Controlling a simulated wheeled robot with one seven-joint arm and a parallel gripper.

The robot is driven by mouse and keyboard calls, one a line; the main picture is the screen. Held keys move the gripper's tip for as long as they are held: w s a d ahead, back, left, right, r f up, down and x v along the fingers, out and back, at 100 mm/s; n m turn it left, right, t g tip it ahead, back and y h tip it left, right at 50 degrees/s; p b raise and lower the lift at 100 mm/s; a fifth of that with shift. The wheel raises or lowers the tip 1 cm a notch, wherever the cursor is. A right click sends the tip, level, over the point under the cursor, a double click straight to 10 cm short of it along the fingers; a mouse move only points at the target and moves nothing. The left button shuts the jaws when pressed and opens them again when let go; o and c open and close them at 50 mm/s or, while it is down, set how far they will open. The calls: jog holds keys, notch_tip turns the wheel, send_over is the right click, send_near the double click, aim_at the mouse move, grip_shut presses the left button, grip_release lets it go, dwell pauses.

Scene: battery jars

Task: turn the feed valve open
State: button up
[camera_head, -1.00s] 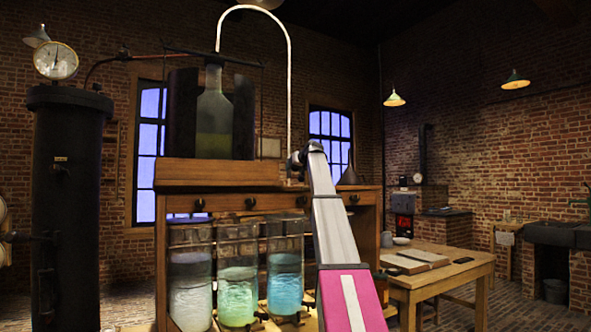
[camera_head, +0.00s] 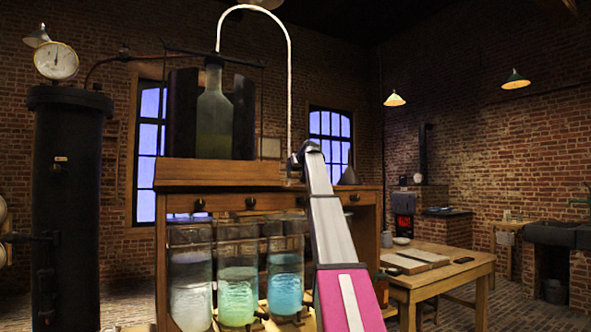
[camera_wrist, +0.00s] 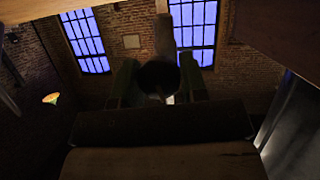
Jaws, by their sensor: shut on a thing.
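In the wrist view, my gripper (camera_wrist: 158,72) has its two fingers on either side of a dark round knob (camera_wrist: 157,80), and it is shut on it. I take this knob to be the feed valve's handle; its markings and turn angle are too dark to read. In the head view, my gripper (camera_head: 295,162) is small and partly hidden by my arm, at the right end of the wooden ledge (camera_head: 220,173). It is beside the foot of the pale curved pipe (camera_head: 290,80). The valve itself cannot be made out there.
A glass bottle (camera_head: 214,115) stands on the ledge. Below are several dark knobs, such as this one (camera_head: 250,204), and glass jars with white, green (camera_head: 238,292) and blue liquid (camera_head: 286,283). A black cylinder with a gauge (camera_head: 56,61) stands left, a table (camera_head: 455,272) right.

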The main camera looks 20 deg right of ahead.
jog(key=n+t+h, duration=0.1)
jog(key=n, duration=0.2)
jog(key=shift+h, duration=0.4)
jog(key=n+t+h, duration=0.1)
jog(key=n, duration=0.1)
jog(key=shift+a+n, duration=0.1)
jog(key=shift+n, duration=0.3)
jog(key=n+t+h, duration=0.1)
jog(key=n, duration=0.2)
jog(key=shift+f, duration=0.1)
jog(key=shift+n+t+h, duration=0.5)
jog(key=shift+n+t, duration=0.3)
jog(key=shift+n, duration=0.7)
jog(key=o, duration=0.9)
jog(key=shift+s, duration=0.15)
